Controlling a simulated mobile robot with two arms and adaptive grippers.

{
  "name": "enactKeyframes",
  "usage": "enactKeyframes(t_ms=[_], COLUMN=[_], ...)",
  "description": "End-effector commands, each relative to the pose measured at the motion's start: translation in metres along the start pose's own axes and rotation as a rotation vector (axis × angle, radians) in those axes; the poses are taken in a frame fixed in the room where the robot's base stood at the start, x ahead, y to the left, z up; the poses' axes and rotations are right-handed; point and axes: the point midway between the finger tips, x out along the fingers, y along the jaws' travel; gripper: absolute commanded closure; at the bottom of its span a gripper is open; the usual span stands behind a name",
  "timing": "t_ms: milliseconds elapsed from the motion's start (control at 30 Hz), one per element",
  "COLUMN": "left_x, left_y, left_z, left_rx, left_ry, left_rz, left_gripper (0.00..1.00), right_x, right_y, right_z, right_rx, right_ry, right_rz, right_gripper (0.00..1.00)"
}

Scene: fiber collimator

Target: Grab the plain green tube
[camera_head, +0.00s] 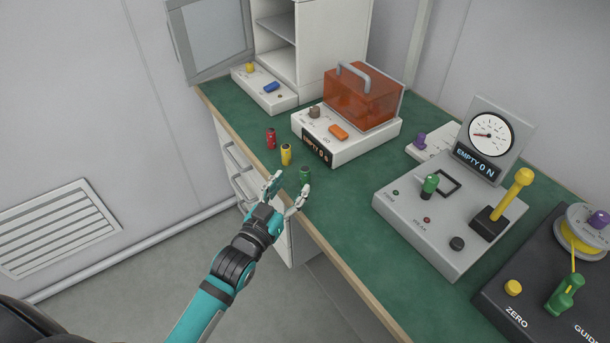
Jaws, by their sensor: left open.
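A small green tube (305,174) stands upright on the green bench top (270,112), near its front edge. My left gripper (287,186) reaches in from the bottom with its two fingers spread. It is open and empty. Its right fingertip is just in front of the green tube and partly overlaps its base in the picture; I cannot tell whether they touch. A yellow tube (286,154) and a red tube (271,139) stand behind it in a row. My right gripper is not in view.
Behind the tubes is a white device (350,150) with an orange cover (362,97). A grey gauge console (420,220) with a green knob (430,185) stands to the right, beside a black unit (530,270). Bench top between the tubes and the console is clear.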

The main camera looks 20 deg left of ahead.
Motion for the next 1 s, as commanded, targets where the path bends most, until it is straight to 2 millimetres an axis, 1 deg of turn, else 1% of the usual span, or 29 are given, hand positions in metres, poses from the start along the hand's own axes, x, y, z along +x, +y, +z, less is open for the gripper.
enactKeyframes(t_ms=[33,267,400,533,667,867,1000], left_x=[0.007,0.022,0.044,0.061,0.067,0.067,0.067], left_y=[0.0,0.002,0.005,0.005,0.006,0.006,0.006], left_z=[0.0,-0.001,-0.003,-0.002,-0.001,-0.001,-0.001], left_rx=[0.0,-0.001,-0.001,0.0,-0.001,-0.001,-0.001], left_ry=[0.001,0.0,0.0,-0.001,-0.002,-0.002,-0.002], left_rz=[0.0,0.0,0.0,0.0,0.0,0.001,0.001], left_gripper=[0.48,0.48,0.48,0.48,0.48,0.48,0.67], right_x=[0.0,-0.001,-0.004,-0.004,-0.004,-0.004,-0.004], right_y=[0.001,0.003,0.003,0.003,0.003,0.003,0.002], right_z=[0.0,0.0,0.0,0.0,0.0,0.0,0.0], right_rx=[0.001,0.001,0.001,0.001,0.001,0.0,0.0], right_ry=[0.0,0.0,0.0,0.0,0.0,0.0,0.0], right_rz=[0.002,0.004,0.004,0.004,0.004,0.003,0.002], right_gripper=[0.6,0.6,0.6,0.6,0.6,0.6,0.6])
